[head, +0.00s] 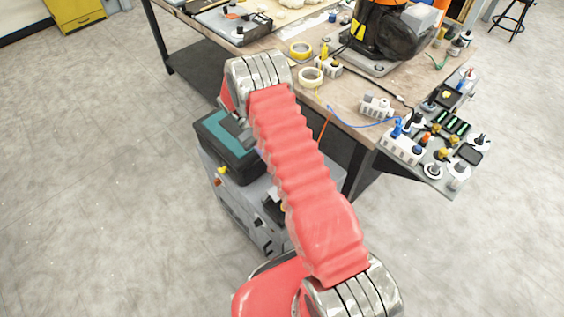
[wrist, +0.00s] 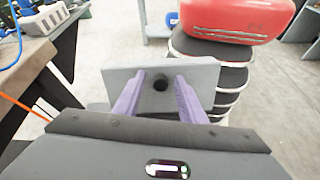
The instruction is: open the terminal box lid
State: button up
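In the wrist view, my gripper (wrist: 159,82) has two purple fingers standing apart, reaching toward a flat grey plate (wrist: 205,72). The plate has a dark round spot, a hole or knob, showing between the fingers. I cannot tell whether the fingers touch the plate, or whether it is the terminal box lid. In the head view, a grey cabinet (head: 243,207) with a black and teal top part (head: 222,137) stands below my red arm. My arm covers much of its right side, and my fingers cannot be made out there. No terminal box is clearly recognisable.
A workbench (head: 345,95) stands to the right of the cabinet, holding tape rolls (head: 311,76), sockets and small parts. A side shelf (head: 443,180) carries several knobs and connectors. An orange cable (head: 323,130) hangs off the bench edge. The floor at left is clear.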

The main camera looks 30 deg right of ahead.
notch_tip(320, 180, up, 9)
dwell(0.4)
jog(key=shift+w, duration=0.1)
jog(key=shift+c, duration=0.2)
